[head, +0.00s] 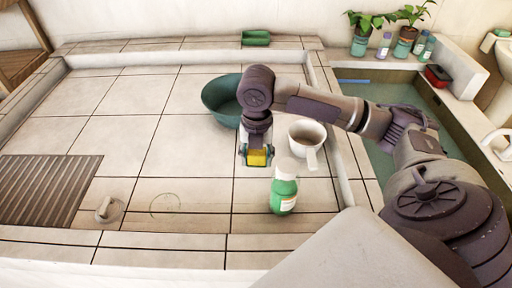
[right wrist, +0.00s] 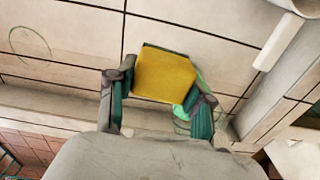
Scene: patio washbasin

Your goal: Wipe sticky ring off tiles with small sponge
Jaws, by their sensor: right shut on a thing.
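A small yellow sponge with a green edge (head: 258,158) is held between the fingers of my right gripper (head: 256,154). In the right wrist view the sponge (right wrist: 165,76) sits between both fingertips of the gripper (right wrist: 160,85), and tiles show beyond it. I cannot tell whether it touches the tiles. The sticky ring (head: 165,203) is a faint, thin circle on the tiles, left of and nearer than the sponge. It also shows as a greenish circle at the left of the right wrist view (right wrist: 30,43). My left gripper is not in view.
A green bottle (head: 284,196) stands just right of the sponge. A white mug (head: 305,132) and a green bowl (head: 218,105) are close behind. A knobbed round piece (head: 107,209) and brown grate (head: 45,187) lie left. The tiles between sponge and ring are clear.

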